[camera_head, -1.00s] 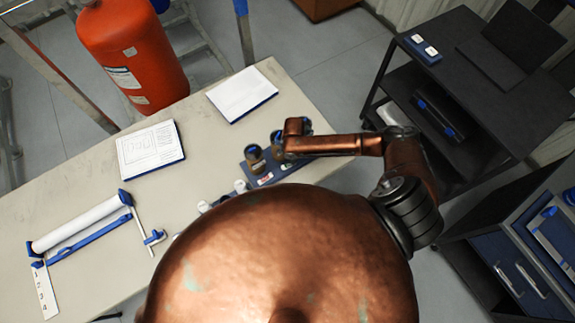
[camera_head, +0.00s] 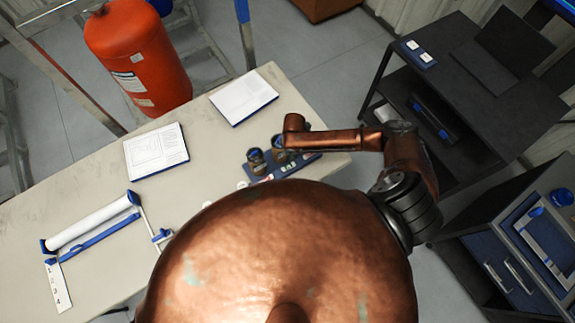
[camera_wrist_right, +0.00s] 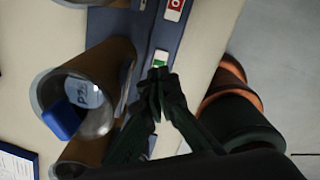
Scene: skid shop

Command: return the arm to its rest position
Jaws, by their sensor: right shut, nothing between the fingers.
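My right arm (camera_head: 340,140), copper with dark joints, reaches left over the table's right end. In the right wrist view, my right gripper (camera_wrist_right: 158,82) is shut, its dark fingertips together and empty. It is close to a blue rack (camera_wrist_right: 142,38) with a green label and a red-marked label. A brown cup (camera_wrist_right: 108,75) stands beside the fingers; whether they touch is unclear. In the head view the fingers are mostly hidden under the wrist, beside the blue rack (camera_head: 300,166). My left gripper is out of view.
The pale table (camera_head: 205,105) holds a book (camera_head: 155,150), a white pad (camera_head: 244,96) and a white roll on a blue holder (camera_head: 92,220). A red cylinder (camera_head: 140,60) stands behind. A dark shelf cart (camera_head: 480,85) and a blue-drawer cabinet (camera_head: 500,255) are at right.

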